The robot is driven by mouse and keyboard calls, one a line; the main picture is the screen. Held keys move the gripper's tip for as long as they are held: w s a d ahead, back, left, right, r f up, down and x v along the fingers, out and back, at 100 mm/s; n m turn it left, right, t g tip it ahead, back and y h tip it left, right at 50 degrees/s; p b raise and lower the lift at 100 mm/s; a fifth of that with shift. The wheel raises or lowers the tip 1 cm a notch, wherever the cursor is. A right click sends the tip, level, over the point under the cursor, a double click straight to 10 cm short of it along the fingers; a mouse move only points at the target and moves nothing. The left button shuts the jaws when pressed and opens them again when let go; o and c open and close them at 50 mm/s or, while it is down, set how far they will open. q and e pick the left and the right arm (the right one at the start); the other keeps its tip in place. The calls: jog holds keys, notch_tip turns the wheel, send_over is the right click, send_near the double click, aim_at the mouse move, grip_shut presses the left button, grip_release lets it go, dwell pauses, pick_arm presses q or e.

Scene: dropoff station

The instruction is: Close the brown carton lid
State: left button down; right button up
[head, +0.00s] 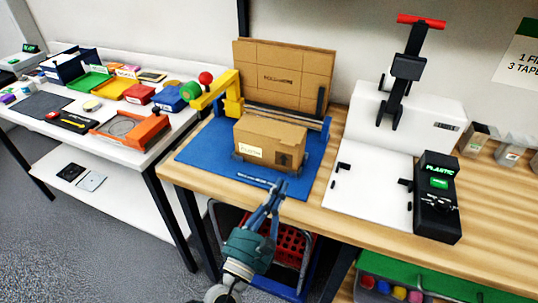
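The brown carton (262,136) stands on a blue mat (205,147) on the wooden bench, with a pale label on its front. Its top looks flat and covered, but I cannot tell whether the lid is fully down. My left gripper (277,186) is in front of the carton, near the mat's front edge and apart from the carton. Its fingers run close together toward the tips, with nothing seen between them. My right gripper is not in view.
A yellow tape device (228,97) stands left of the carton, and a tall cardboard panel (283,75) behind it. A white machine (375,190) with a black control box (437,205) is at right. Trays and tools cover the left table.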

aim_at(290, 149)
pick_arm(q)
jog(key=shift+s+a+f+n+y, duration=0.15)
jog(key=shift+a+f+n+y, duration=0.2)
jog(key=shift+a+n+y, duration=0.35)
jog(key=shift+w, duration=0.2)
jog(key=p+x, duration=0.2)
jog(key=x, duration=0.6)
jog(key=shift+w+r, duration=0.1)
jog(key=shift+r, duration=0.1)
jog(key=shift+w+d+p, duration=0.15)
jog(key=shift+w+p, duration=0.15)
jog(key=shift+w, duration=0.3)
jog(key=shift+r, duration=0.1)
